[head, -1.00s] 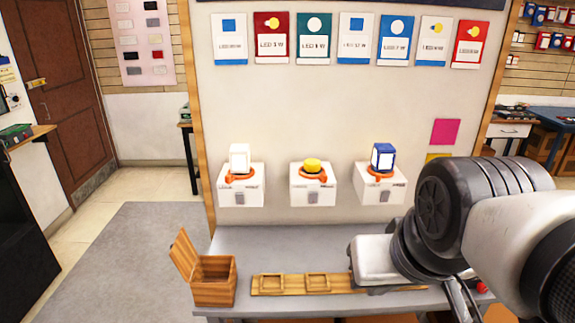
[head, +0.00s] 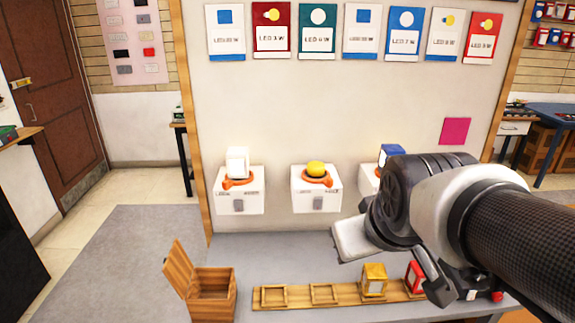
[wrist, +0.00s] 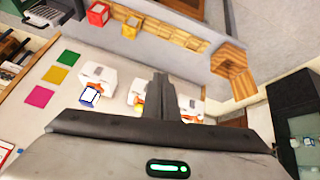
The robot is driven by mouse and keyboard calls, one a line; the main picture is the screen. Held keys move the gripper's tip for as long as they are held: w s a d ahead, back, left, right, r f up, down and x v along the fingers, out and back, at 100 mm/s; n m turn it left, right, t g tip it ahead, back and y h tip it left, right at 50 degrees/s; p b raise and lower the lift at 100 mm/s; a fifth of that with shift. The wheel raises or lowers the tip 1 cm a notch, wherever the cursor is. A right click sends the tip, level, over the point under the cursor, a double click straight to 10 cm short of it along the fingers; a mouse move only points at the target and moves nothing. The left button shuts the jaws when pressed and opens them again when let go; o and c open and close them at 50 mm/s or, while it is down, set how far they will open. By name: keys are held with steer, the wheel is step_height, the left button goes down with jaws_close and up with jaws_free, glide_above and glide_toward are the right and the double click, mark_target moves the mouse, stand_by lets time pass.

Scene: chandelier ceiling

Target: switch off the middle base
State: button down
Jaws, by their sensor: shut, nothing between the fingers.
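The middle base (head: 318,190) is a white box on the wall panel with an orange ring and a yellow bulb (head: 316,168) on top. A grey switch (head: 319,204) is on its front; whether it is on or off is hard to tell. In the wrist view the middle base (wrist: 138,92) is partly hidden behind my gripper (wrist: 158,82). The gripper is shut and empty, with its fingers apart from the base. The left base (head: 239,194) holds a white lamp (head: 237,162). The right base (head: 369,179), with a blue lamp (head: 390,154), is mostly behind my arm.
Labelled cards hang above the bases. The wall before the middle base is clear.

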mark_target(319, 202)
steer(key=w+f+n+t+b, duration=1.2)
steer(key=w+f+n, duration=0.3)
steer(key=w+f, duration=0.7)
steer(key=shift+w+n+b, duration=0.3)
steer(key=shift+w+b, duration=0.4)
steer(key=shift+w, duration=0.45)
steer(key=w, duration=0.4)
steer(key=w+r, duration=0.1)
steer(key=w, duration=0.4)
steer(key=w+p, duration=0.1)
steer(key=w, duration=0.4)
steer(key=shift+r, duration=0.25)
steer(key=shift+a, duration=0.1)
